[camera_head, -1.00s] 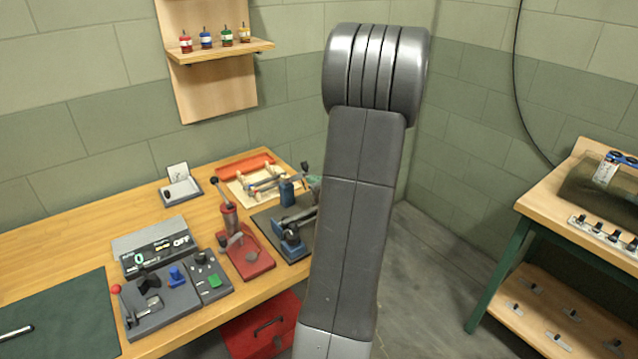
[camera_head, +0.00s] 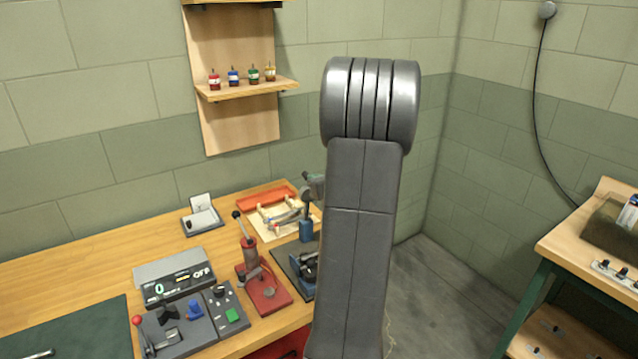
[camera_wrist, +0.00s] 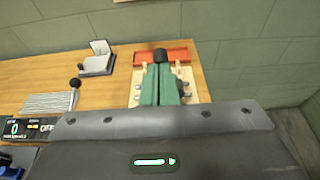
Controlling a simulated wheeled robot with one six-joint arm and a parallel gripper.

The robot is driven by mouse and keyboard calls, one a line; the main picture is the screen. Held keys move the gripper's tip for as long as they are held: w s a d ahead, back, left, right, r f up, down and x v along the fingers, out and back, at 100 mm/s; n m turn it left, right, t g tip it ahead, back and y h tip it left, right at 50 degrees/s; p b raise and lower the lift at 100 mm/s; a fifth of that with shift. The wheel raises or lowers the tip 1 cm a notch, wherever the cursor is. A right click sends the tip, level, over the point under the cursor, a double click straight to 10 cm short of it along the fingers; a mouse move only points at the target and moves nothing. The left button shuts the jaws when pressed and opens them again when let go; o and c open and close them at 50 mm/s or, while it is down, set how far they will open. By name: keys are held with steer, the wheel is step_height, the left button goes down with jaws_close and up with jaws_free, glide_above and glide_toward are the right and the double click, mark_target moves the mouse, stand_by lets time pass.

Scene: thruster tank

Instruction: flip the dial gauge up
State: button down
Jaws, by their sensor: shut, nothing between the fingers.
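No dial face is clear in either view, so I cannot tell for sure which part is the dial gauge. A blue post (camera_head: 306,229) stands on a dark base plate (camera_head: 284,262) on the bench, in the head view. Other blue and grey parts on that plate are partly hidden behind my arm.
A red lever press (camera_head: 262,285) stands left of the plate. A control panel (camera_head: 195,320) with a display (camera_head: 176,285) lies further left. A pale wooden fixture (camera_head: 262,228) and an orange tray (camera_head: 266,198) are behind. A second bench (camera_head: 590,250) stands right, across open floor.

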steer(key=shift+w+a+r, duration=0.2)
steer(key=shift+w+r, duration=0.1)
steer(key=shift+r, duration=0.4)
steer(key=s+d+r+p, duration=0.3)
steer(key=s+r+p, duration=0.1)
steer(key=r, duration=0.4)
steer(key=shift+w+f, duration=0.1)
steer(key=shift+f, duration=0.05)
steer(key=w+a+f+b, duration=0.1)
steer(key=f, duration=0.2)
steer(key=w+a+f+b, duration=0.1)
steer(key=f, duration=0.2)
steer(key=w+a+f+b, duration=0.1)
steer(key=w+f+b, duration=0.1)
steer(key=shift+a+f, duration=0.1)
steer(key=shift+f, duration=0.3)
